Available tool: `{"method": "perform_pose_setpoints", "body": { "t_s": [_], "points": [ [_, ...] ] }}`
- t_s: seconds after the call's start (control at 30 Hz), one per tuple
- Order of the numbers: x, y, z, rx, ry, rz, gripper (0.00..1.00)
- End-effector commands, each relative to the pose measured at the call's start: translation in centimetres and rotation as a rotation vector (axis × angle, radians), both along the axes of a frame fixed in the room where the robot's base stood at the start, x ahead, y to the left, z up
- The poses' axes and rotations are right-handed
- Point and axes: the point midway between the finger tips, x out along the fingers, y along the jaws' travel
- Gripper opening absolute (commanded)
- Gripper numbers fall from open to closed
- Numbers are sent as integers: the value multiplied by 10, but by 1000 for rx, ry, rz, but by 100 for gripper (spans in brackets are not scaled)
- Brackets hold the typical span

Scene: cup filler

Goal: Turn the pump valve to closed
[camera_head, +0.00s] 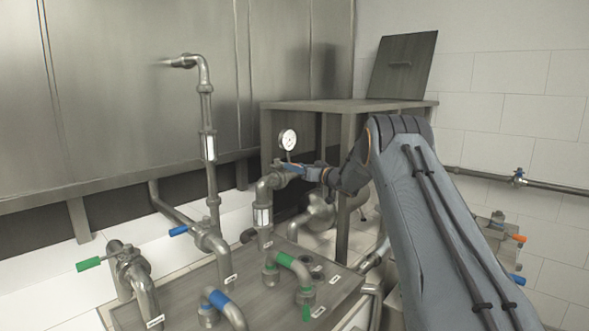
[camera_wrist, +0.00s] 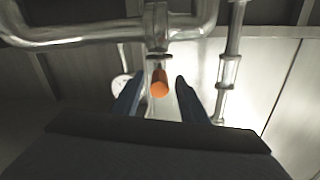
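A valve with an orange handle (camera_wrist: 159,84) sits on a metal pipe in the wrist view. The handle points toward the camera, between my two fingers. My gripper (camera_wrist: 160,78) is open, with a visible gap on each side of the handle. In the head view my gripper (camera_head: 292,168) is at the top of the pipe (camera_head: 264,195) beside the round gauge (camera_head: 288,139). The orange handle is hidden there. No label is readable, so I cannot tell which valve is named the pump valve.
Other valves have a green lever (camera_head: 90,264), a blue lever (camera_head: 178,231) and an orange lever (camera_head: 519,238). A steel table (camera_head: 350,105) is behind my gripper.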

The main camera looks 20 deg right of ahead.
Motion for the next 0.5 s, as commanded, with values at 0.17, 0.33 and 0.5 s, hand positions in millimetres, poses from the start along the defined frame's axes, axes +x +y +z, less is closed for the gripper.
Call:
{"method": "perform_pose_setpoints", "body": {
  "t_s": [0.17,0.33,0.5],
  "points": [
    [-21,-12,0,1,0,-2,39],
    [-44,-24,0,0,-1,-2,39],
    [-60,-32,0,0,-1,0,39]
  ]
}}
